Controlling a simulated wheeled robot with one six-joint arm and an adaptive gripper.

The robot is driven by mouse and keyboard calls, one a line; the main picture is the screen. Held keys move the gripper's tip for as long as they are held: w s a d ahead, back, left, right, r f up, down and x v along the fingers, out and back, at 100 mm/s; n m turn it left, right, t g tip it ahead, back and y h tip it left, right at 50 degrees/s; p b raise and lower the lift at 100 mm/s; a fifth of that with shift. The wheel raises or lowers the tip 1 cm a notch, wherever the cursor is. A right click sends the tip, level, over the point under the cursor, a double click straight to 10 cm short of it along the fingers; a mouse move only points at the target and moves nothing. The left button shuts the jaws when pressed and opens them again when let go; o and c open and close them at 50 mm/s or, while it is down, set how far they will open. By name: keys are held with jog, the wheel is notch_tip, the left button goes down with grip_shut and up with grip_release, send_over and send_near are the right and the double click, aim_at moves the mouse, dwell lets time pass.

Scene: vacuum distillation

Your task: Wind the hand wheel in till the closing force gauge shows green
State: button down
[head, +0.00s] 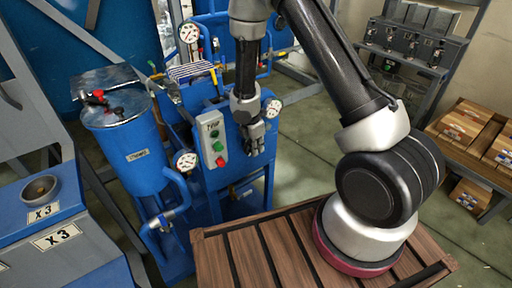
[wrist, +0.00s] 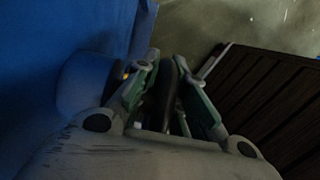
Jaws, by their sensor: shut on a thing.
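My gripper (head: 256,146) is at the front of the blue machine (head: 238,187), just right of a grey button box. In the wrist view my gripper (wrist: 178,75) is shut on a dark curved rim, the hand wheel (wrist: 169,88), which runs between the two fingers. The rest of the wheel is hidden by the gripper and shadow. A round white dial gauge (head: 272,107) sits just right of my wrist in the head view. Its needle and coloured zones are too small to read, and I cannot tell whether it is the closing force gauge.
The button box (head: 213,139) has green and red buttons. Other gauges (head: 186,162) (head: 189,33) sit on the blue equipment. A blue tank (head: 129,146) stands to the left. A slatted wooden surface (head: 270,255) lies below my arm. Open floor (head: 312,160) shows to the right.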

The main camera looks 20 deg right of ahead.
jog(key=c, duration=1.5)
grip_release()
jog(key=shift+w+r, duration=0.1)
jog(key=shift+r, duration=0.4)
jog(key=r, duration=0.3)
jog(key=a+r, duration=0.1)
jog(key=r, duration=0.7)
jog(key=shift+s+a, duration=0.3)
jog(key=shift+s, duration=0.1)
